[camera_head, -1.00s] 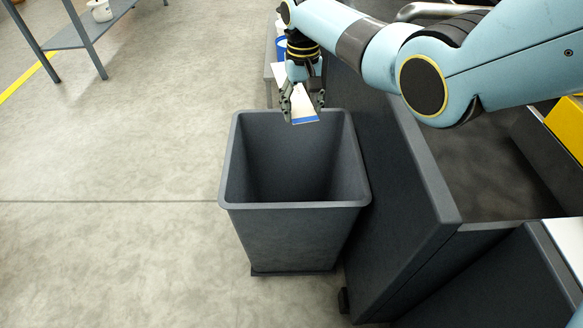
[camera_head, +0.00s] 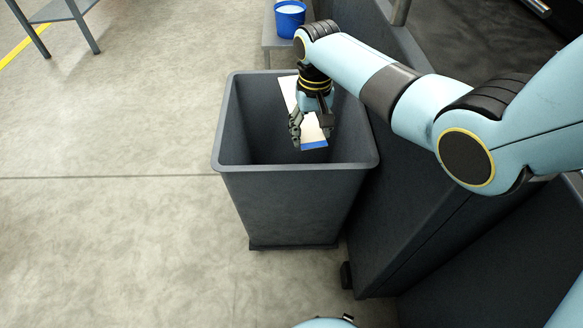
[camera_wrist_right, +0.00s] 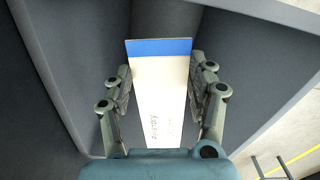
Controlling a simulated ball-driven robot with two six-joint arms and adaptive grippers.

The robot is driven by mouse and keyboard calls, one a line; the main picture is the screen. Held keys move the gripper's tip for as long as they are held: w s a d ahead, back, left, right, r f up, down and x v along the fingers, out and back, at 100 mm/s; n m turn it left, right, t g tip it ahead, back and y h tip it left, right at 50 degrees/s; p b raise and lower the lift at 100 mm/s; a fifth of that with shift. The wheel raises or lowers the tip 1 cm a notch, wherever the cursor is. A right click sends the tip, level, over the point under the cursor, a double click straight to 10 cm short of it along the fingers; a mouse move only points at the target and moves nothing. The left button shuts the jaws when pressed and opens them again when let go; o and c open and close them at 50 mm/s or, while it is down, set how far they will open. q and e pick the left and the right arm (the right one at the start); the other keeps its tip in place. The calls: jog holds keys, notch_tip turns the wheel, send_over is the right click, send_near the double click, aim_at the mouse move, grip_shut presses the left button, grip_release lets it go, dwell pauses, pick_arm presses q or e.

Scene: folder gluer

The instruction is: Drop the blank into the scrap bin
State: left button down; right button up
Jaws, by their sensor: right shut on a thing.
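The blank (camera_head: 313,144) is a flat white strip with a blue band at one end. My right gripper (camera_head: 311,130) is shut on it and holds it over the open mouth of the scrap bin (camera_head: 232,150), a tall dark grey bin. In the right wrist view the blank (camera_wrist_right: 160,85) lies between the two fingers of my right gripper (camera_wrist_right: 160,88), blue end outward, with faint print on it. The bin's wall (camera_wrist_right: 255,75) surrounds it there. My left gripper is not in view.
A dark grey machine side panel (camera_head: 385,200) stands close to the right of the bin. A blue bucket (camera_head: 289,22) sits on a grey stand behind it. A grey shelf (camera_head: 60,10) is at the top left. The floor left of the bin is clear.

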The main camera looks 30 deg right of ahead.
jog(key=shift+f, duration=0.35)
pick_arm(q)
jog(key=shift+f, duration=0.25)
pick_arm(e)
jog(key=shift+r, duration=0.15)
jog(key=o, duration=0.8)
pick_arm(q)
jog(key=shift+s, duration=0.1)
pick_arm(e)
notch_tip(320, 180, up, 12)
jog(key=shift+f, duration=0.1)
